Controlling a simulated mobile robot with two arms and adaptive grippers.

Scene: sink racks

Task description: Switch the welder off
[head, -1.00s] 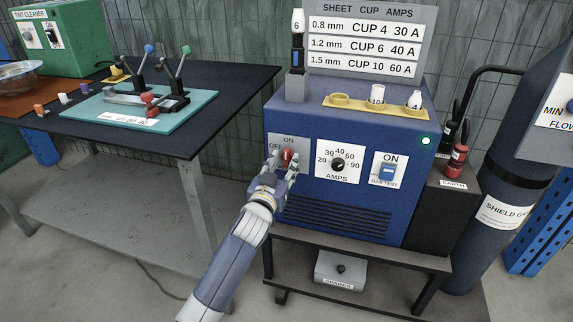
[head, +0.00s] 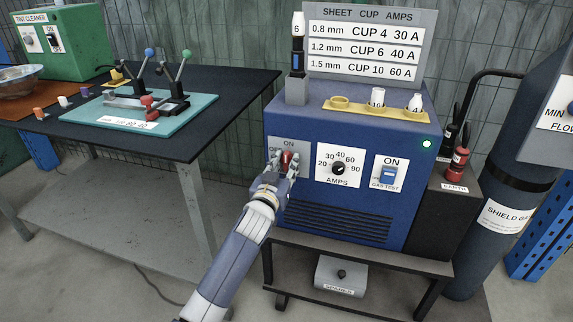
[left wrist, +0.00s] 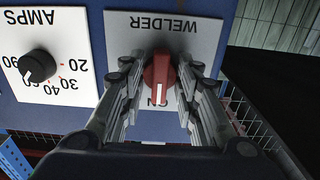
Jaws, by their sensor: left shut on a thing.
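The blue welder (head: 360,125) stands on a dark stand. Its red rotary switch (head: 288,161) sits on a grey plate at the left of the front panel. In the left wrist view the red switch (left wrist: 158,76) shows large, upside down, with its white line pointing at the word ON. My left gripper (head: 283,163) is shut on the switch, one finger on each side of it. The fingers partly hide the plate in the head view. A green lamp (head: 427,143) glows on the panel's upper right. My right gripper is not in view.
The AMPS dial (head: 338,168) and the GAS TEST switch (head: 388,174) are right of the red switch. A gas cylinder (head: 505,215) stands at the right. A dark workbench (head: 225,88) with a teal board (head: 190,107) is at the left.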

